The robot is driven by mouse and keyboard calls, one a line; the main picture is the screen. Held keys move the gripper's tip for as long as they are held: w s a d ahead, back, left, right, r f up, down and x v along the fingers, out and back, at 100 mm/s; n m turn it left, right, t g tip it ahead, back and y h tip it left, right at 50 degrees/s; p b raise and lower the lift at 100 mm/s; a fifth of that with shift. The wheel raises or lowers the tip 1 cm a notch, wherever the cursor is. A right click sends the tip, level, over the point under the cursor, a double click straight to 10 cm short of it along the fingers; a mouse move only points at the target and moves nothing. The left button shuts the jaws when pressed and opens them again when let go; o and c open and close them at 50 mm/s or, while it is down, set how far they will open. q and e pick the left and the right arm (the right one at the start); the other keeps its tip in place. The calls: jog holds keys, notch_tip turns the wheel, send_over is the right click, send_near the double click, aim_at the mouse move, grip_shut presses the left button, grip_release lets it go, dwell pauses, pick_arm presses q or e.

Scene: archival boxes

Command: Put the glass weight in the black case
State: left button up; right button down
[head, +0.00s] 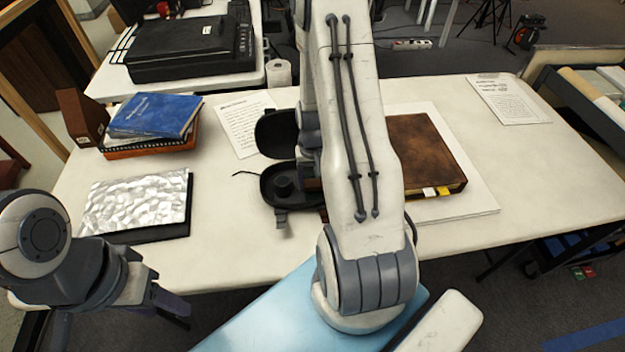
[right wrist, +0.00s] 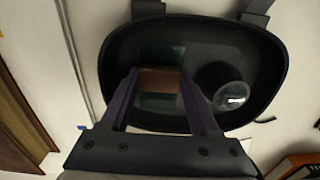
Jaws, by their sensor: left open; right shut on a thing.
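The black case (head: 268,196) lies open on the table, its lid (head: 275,133) toward the back. In the right wrist view the case (right wrist: 118,62) is below my right gripper (right wrist: 160,88). That gripper is shut on a greenish, see-through block with a brown band, which looks like the glass weight (right wrist: 158,80). The weight is over the case interior; I cannot tell whether it touches the floor. A black round piece with a clear dome (right wrist: 232,96) sits in the case beside it. In the head view my right arm hides the gripper. My left gripper (head: 170,306) is open, off the table's front left.
A brown book (head: 425,150) lies on a white board (head: 470,208) right of my right arm. Crinkled silver sheet (head: 135,200), blue book stack (head: 155,115) and paper (head: 243,125) lie left. The table's right side is mostly clear.

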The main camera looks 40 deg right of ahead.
aim_at(313, 183)
jog(key=shift+c, duration=2.1)
grip_release()
notch_tip(313, 183, up, 12)
jog(key=w+a+r+n, duration=0.1)
jog(key=a+r+n, duration=0.2)
jog(key=a, duration=0.5)
jog(key=s+a+r+n, duration=0.1)
jog(key=a+r+n, duration=0.1)
jog(key=a, duration=0.4)
jog(key=s+a+r+n, duration=0.1)
jog(key=s+a+r, duration=0.1)
jog(key=a, duration=0.3)
jog(key=s+a+r+n+y, duration=0.1)
jog(key=s+a+r+n, duration=0.2)
jog(key=s+a+n, duration=0.5)
jog(key=s+a, duration=0.4)
jog(key=s, duration=0.2)
jog(key=shift+r, duration=0.15)
